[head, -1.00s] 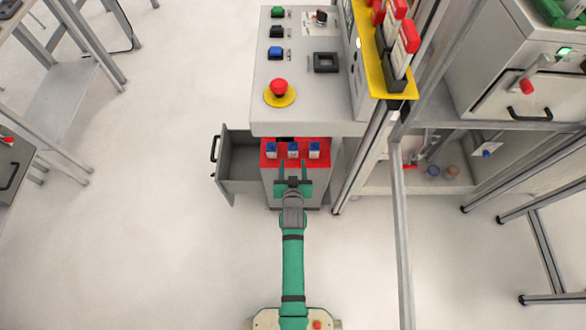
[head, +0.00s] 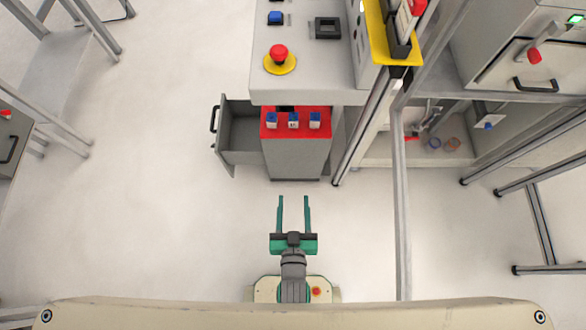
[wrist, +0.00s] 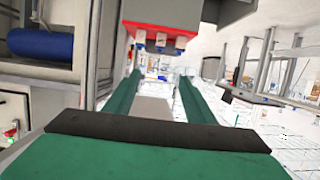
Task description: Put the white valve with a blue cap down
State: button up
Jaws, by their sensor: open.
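Three white valves with blue caps, a left one (head: 271,121), a middle one (head: 293,121) and a right one (head: 314,120), stand in a row on the red top (head: 293,134) of a grey cabinet. I cannot tell which one the task means. My gripper (head: 293,200) is open and empty, with its two green fingers pointing toward the cabinet, clear of the cabinet's front. In the wrist view the fingers (wrist: 160,82) are spread with nothing between them, and the red top (wrist: 153,29) with the valves shows above them.
An open grey drawer (head: 240,158) sticks out left of the cabinet. A control desk (head: 305,80) with a red emergency button (head: 278,53) stands behind. Metal frame posts (head: 401,215) rise at right. The floor (head: 150,210) at left is clear.

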jog(key=s+r, duration=1)
jog(key=r, duration=0.2)
jog(key=shift+s+r+t, duration=0.35)
jog(key=shift+r+t, duration=0.05)
